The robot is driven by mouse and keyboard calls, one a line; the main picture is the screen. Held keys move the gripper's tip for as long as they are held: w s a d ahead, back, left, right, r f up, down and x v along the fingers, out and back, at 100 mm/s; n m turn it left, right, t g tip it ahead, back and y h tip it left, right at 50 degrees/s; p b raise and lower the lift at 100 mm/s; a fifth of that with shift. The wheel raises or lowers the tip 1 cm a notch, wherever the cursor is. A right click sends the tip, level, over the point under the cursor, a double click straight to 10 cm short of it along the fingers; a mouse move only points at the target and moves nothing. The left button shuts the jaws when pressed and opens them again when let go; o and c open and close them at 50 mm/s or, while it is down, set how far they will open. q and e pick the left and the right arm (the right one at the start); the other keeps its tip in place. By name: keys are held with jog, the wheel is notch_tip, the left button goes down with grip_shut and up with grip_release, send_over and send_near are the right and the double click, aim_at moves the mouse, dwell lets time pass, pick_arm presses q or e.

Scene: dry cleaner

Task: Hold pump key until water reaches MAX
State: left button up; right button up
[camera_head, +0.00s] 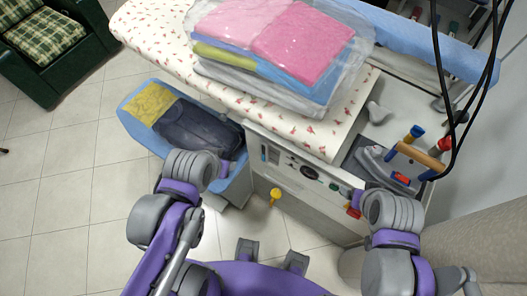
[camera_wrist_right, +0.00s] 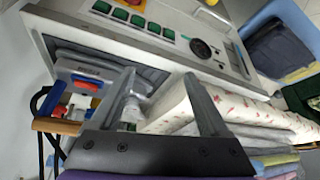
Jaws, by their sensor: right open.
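The control panel (camera_head: 300,172) is on the front of the ironing table. In the right wrist view the panel (camera_wrist_right: 178,52) shows a row of several green keys (camera_wrist_right: 137,21), a round black dial (camera_wrist_right: 200,47) and a narrow level window (camera_wrist_right: 238,60). The window also shows in the head view (camera_head: 264,152); its water level and MAX mark are too small to read. My right gripper (camera_wrist_right: 165,75) is open and empty, apart from the keys. My left gripper (camera_head: 226,168) is near the panel's left end, mostly hidden by its wrist; its jaws cannot be made out.
Wrapped folded clothes (camera_head: 280,50) lie on the patterned ironing board (camera_head: 155,25). An iron with a wooden handle (camera_head: 420,157) rests at the right, under hanging black cables. A blue bin (camera_head: 135,122) with cloths stands left of the panel.

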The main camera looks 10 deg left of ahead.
grip_shut()
dwell(0.5)
dwell(1.4)
